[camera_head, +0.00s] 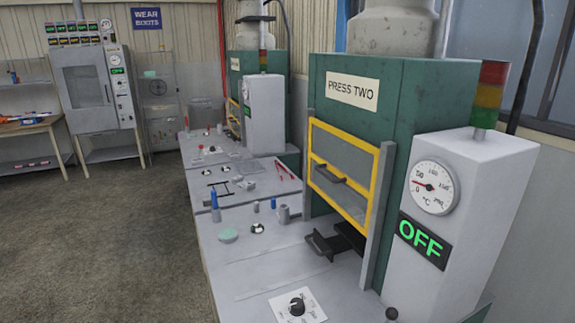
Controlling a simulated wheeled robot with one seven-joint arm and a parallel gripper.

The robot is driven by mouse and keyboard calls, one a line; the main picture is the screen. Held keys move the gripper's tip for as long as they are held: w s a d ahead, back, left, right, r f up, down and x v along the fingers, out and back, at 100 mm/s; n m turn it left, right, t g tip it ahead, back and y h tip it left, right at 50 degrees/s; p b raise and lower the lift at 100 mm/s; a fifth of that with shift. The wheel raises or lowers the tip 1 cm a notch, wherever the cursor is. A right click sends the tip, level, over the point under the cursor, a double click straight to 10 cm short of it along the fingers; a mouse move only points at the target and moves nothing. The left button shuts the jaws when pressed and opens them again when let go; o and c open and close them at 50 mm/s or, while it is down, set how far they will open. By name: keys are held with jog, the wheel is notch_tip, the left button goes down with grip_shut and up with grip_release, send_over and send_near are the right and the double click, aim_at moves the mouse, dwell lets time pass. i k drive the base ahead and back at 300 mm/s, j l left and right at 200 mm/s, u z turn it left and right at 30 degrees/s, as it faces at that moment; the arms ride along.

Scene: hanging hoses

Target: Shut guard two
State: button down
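Press two (395,115) is a green machine labelled "PRESS TWO" on the right of the head view. Its guard (374,170) is a yellow-framed clear panel with a dark handle (328,174). The guard sits raised between upright grey rails, with a gap under its lower edge. Dark platens (345,240) show in that gap, and a dark handle-like part sticks out over the bench. My gripper is not in view.
A grey control box (465,215) beside press two carries a gauge and a green "OFF" display (424,240). The bench (250,270) holds a dial (297,304), small cylinders and a pale green disc. Another green press stands behind. Open floor lies left.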

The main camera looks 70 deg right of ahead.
aim_at(373, 150)
jog(key=z, duration=2.7)
jog(key=k+j, duration=0.1)
jog(key=j+z, duration=0.25)
jog(key=j, duration=1)
jog(key=i+j+z, duration=0.1)
jog(key=i+j, duration=0.35)
jog(key=j, duration=0.25)
jog(key=i+j+z, duration=0.25)
jog(key=i+j, duration=0.2)
jog(key=j, duration=0.25)
jog(key=i+j, duration=0.2)
jog(key=j, duration=0.2)
jog(key=z, duration=0.05)
